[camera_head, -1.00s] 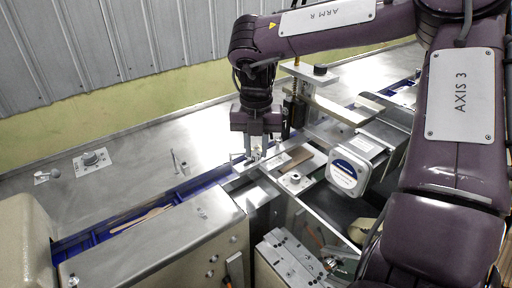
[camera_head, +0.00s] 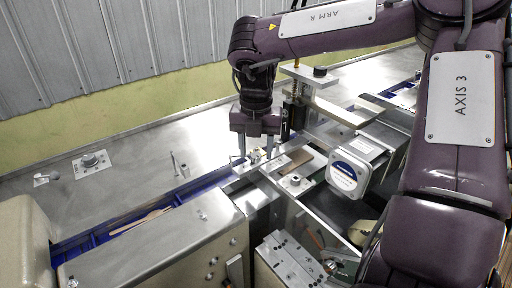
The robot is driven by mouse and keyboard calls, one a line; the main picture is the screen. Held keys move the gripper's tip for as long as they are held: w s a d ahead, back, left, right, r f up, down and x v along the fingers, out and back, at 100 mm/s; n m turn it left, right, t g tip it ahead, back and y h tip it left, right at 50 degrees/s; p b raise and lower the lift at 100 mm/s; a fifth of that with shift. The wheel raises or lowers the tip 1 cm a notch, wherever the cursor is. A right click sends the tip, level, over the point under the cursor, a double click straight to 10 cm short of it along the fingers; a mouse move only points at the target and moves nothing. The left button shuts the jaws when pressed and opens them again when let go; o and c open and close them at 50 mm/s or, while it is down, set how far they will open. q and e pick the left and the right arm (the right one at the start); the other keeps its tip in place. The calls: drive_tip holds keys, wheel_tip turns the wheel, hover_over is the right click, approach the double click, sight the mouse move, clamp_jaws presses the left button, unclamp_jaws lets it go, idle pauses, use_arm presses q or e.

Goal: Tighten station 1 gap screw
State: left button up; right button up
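My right gripper (camera_head: 255,150) comes down from above at the middle of the machine, fingers pointing down over the wrapper's channel. Its two fingers stand apart. Small metal fittings (camera_head: 254,157) sit at and just below the fingertips; I cannot tell which one is the station 1 gap screw, or whether the fingers touch it. A round knob (camera_head: 295,180) on a light plate stands just to the lower right of the gripper. My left gripper is not in view.
A blue channel (camera_head: 150,218) with wooden sticks (camera_head: 140,222) runs diagonally. A steel cover (camera_head: 160,245) lies in front. The steel table (camera_head: 130,180) behind is mostly clear.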

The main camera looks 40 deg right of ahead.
sight(256, 154)
wheel_tip(256, 154, up, 8)
drive_tip(key=shift+f, duration=0.1)
idle(0.4)
idle(0.5)
